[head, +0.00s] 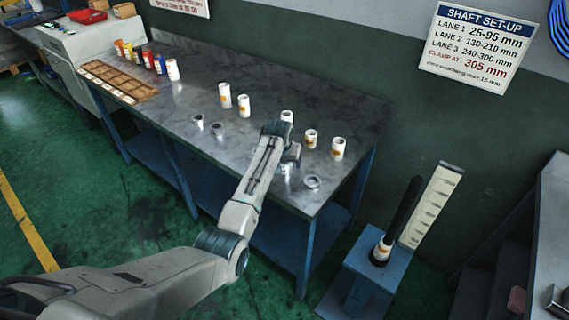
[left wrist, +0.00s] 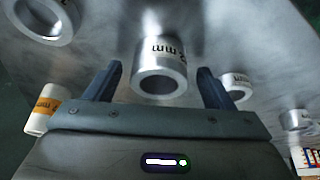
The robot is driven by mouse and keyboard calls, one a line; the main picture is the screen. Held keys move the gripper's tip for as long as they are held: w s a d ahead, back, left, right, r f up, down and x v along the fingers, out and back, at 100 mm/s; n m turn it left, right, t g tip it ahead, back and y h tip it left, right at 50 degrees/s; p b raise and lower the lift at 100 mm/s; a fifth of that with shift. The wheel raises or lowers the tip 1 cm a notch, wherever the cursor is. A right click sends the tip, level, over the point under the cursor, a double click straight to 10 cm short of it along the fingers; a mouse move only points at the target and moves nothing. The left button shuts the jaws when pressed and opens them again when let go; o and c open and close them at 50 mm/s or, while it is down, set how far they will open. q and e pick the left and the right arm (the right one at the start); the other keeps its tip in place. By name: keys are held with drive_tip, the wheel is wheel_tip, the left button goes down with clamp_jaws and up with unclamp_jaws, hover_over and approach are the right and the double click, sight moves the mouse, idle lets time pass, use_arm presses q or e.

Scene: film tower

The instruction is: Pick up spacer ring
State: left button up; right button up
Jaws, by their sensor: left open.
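Several spacer rings lie on the metal table. In the left wrist view, a silver metal ring (left wrist: 160,82) with black "mm" lettering on its pale side sits between the two blue fingers of my left gripper (left wrist: 160,72), with gaps on both sides. The gripper is open and holds nothing. In the head view my left gripper (head: 288,157) is over the table's right part and hides part of what lies beneath it. A metal ring (head: 312,182) lies to its right near the front edge. Two others (head: 198,121) (head: 217,129) lie to its left. My right gripper is not in view.
White cylinders with orange labels (head: 338,148) (head: 244,105) stand on the table (head: 345,100). A wooden tray (head: 118,82) and coloured bottles are at the far left. A blue stand (head: 365,262) with a dark upright shaft (head: 402,218) and a scale is beyond the right end.

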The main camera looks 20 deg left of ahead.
use_arm(q)
drive_tip(key=shift+f, duration=0.15)
drive_tip(key=c, duration=1.2)
drive_tip(key=shift+o, duration=0.2)
drive_tip(key=shift+w+r+b, duration=0.1)
drive_tip(key=shift+r+b, duration=0.2)
drive_tip(key=shift+r, duration=0.35)
drive_tip(key=shift+w+b+v, duration=0.25)
drive_tip(key=shift+b+v, duration=0.2)
drive_tip(key=shift+v, duration=0.65)
drive_tip(key=s+d+r+b, duration=0.1)
drive_tip(key=s+d+b, duration=0.1)
drive_tip(key=s, duration=1.3)
drive_tip(key=shift+s+d+r, duration=0.2)
drive_tip(key=shift+d+r, duration=0.2)
drive_tip(key=shift+d, duration=0.25)
